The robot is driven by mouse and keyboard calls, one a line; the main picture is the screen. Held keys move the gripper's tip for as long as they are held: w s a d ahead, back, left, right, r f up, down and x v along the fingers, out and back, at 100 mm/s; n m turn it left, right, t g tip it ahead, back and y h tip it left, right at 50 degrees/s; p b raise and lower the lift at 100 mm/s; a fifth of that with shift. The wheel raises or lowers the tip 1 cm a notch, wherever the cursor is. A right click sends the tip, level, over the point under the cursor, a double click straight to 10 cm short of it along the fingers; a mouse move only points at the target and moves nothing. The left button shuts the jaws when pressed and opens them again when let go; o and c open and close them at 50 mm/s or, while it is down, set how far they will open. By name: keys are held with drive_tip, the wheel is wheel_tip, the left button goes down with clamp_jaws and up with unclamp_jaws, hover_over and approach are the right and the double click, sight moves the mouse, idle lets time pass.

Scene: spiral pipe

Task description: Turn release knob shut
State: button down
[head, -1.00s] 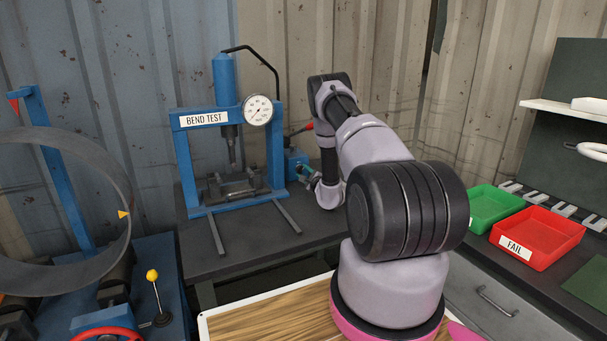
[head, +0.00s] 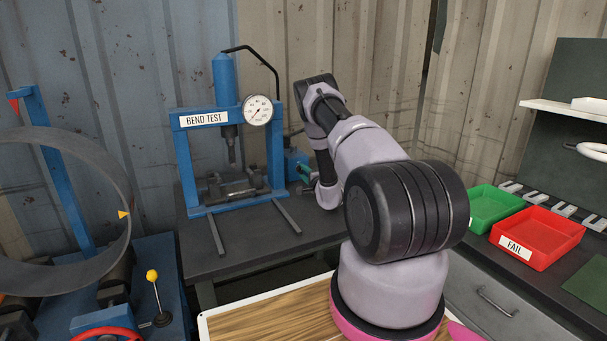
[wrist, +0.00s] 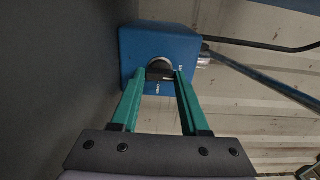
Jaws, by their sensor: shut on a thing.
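The blue pump box (head: 297,158) stands on the dark bench to the right of the blue bend test press (head: 190,165). In the wrist view the blue box (wrist: 185,45) carries the dark release knob (wrist: 160,74) on its face, with small white marks beside it. My gripper (wrist: 160,76) has its two green fingers on either side of the knob and is shut on it. In the head view my gripper (head: 305,174) shows only as a bit of green beside the box, and the knob is hidden there.
A pressure gauge (head: 257,110) is mounted on the press, and a black hose (head: 262,58) arcs over it. A corrugated wall (head: 385,80) stands close behind. A green tray (head: 495,208) and a red FAIL tray (head: 538,236) sit on the right bench.

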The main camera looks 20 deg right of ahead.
drive_tip(key=shift+f, duration=0.1)
idle(0.3)
drive_tip(key=shift+c, duration=2)
unclamp_jaws()
drive_tip(key=s, duration=1.1)
drive_tip(key=shift+d, duration=0.15)
